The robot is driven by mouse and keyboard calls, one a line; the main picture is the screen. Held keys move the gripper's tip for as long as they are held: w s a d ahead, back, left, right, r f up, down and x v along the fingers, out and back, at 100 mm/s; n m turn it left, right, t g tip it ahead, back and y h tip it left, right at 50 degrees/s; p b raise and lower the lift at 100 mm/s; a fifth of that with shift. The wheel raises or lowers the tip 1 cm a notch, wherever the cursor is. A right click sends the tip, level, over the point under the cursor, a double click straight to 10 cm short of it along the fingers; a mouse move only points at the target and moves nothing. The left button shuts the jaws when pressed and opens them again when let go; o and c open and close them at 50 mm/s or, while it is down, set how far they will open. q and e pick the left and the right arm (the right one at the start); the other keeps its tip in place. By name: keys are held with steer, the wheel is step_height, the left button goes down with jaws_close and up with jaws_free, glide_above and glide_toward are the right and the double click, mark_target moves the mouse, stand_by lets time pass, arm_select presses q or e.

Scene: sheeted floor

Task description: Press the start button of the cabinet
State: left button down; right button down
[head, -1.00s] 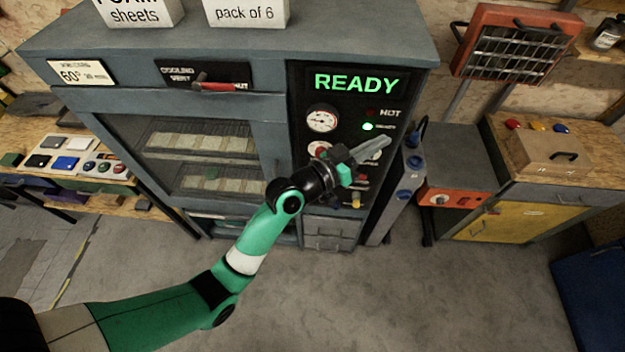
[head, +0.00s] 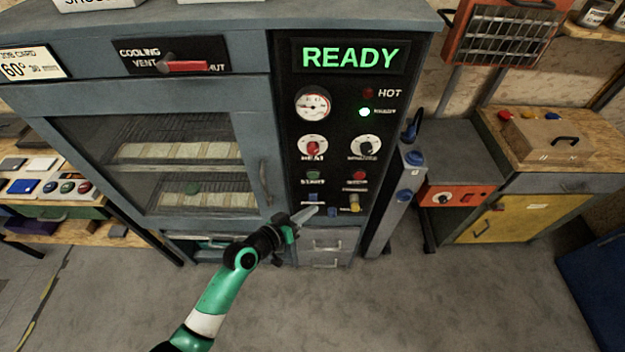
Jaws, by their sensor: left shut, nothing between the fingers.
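The grey cabinet (head: 260,100) stands ahead with a black control panel on its right side. Its display (head: 350,56) reads READY in green. The green start button (head: 313,175) is at mid-panel on the left, below the red heat knob (head: 313,146), with its label under it. A red button (head: 359,175) is to its right. My left gripper (head: 306,215) is shut and empty, in front of the panel's lower edge and below the start button. From this view I cannot tell whether it touches the panel. My right gripper is not in view.
A red vent lever (head: 185,66) sticks out at the upper left. The cabinet door handle (head: 265,183) lies left of the panel. A grey canister-like column (head: 393,205) stands close on the right. A yellow-fronted workbench (head: 520,217) is farther right. The floor in front is clear.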

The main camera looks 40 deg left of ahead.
mark_target(313, 175)
arm_select(q)
steer(key=shift+w, duration=0.1)
steer(key=w+a+b, duration=0.5)
steer(key=w+a, duration=0.1)
steer(key=shift+b, duration=0.4)
steer(key=shift+w+r, duration=0.1)
steer(key=shift+a, duration=0.1)
stand_by(1.8)
steer(key=shift+w+a+b, duration=0.25)
steer(key=shift+w+b, duration=0.05)
steer(key=shift+b, duration=0.1)
